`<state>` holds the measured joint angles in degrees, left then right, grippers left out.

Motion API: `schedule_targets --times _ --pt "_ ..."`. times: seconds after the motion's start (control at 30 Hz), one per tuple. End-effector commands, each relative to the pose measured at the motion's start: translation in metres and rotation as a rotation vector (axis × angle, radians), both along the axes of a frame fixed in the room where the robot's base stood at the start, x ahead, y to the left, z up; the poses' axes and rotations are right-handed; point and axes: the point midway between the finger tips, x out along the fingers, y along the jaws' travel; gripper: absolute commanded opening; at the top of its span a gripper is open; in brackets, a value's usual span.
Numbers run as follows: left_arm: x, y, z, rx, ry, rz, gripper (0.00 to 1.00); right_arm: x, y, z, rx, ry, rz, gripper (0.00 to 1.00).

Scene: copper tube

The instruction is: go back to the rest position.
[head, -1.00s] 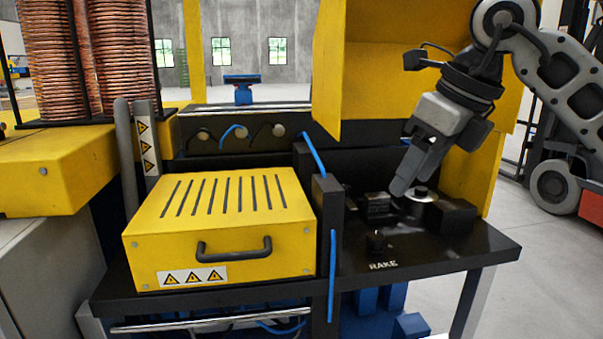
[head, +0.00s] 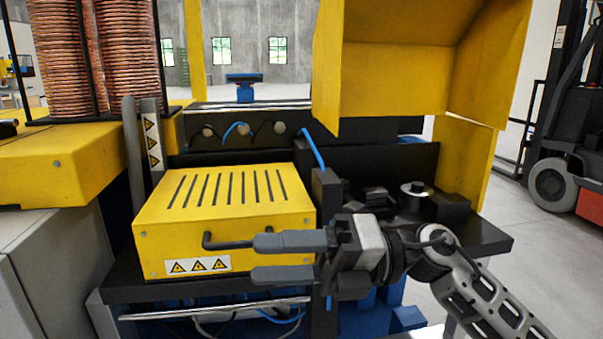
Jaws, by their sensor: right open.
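My right gripper (head: 268,259) is in front of the machine's black bench, its arm coming in from the lower right. Its two grey fingers point left and are apart, with nothing between them. The upper finger overlaps the right part of the black handle on the yellow slotted box (head: 160,238) in the picture; I cannot tell whether they touch. My left gripper is not in view.
The black bench (head: 490,238) carries a round metal part (head: 413,188) under the raised yellow hood (head: 392,75). Copper coils (head: 58,60) stand at the upper left. A forklift (head: 565,170) is at the right. Open floor lies right of the bench.

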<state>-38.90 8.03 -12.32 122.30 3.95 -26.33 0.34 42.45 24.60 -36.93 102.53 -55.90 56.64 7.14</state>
Motion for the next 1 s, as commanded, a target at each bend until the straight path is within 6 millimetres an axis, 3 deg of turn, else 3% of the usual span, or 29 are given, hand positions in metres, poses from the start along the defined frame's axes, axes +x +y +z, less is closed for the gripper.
schedule_targets --times 0.13,0.23,0.37,0.43,0.6,0.7,0.8,1.0 --pt "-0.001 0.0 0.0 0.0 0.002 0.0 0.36 0.012 -0.015 -0.011 0.363 0.408 -0.166 0.56" --pt "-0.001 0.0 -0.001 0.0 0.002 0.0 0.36 0.03 -0.041 -0.038 0.559 0.703 -0.326 0.56" --pt "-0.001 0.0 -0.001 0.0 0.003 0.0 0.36 0.044 -0.082 -0.107 0.746 1.112 -0.57 0.56" --pt "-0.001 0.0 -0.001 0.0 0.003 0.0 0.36 0.039 -0.105 -0.156 0.812 1.335 -0.712 0.56" --pt "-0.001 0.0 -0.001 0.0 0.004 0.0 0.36 -0.008 -0.142 -0.265 0.875 1.799 -1.01 0.56" --pt "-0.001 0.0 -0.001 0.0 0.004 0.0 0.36 -0.045 -0.154 -0.311 0.87 2.005 -1.14 0.56" --pt "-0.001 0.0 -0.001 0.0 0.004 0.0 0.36 -0.076 -0.16 -0.339 0.855 2.15 -1.227 0.56" --pt "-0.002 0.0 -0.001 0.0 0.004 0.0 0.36 -0.102 -0.164 -0.359 0.836 2.262 -1.292 0.56"
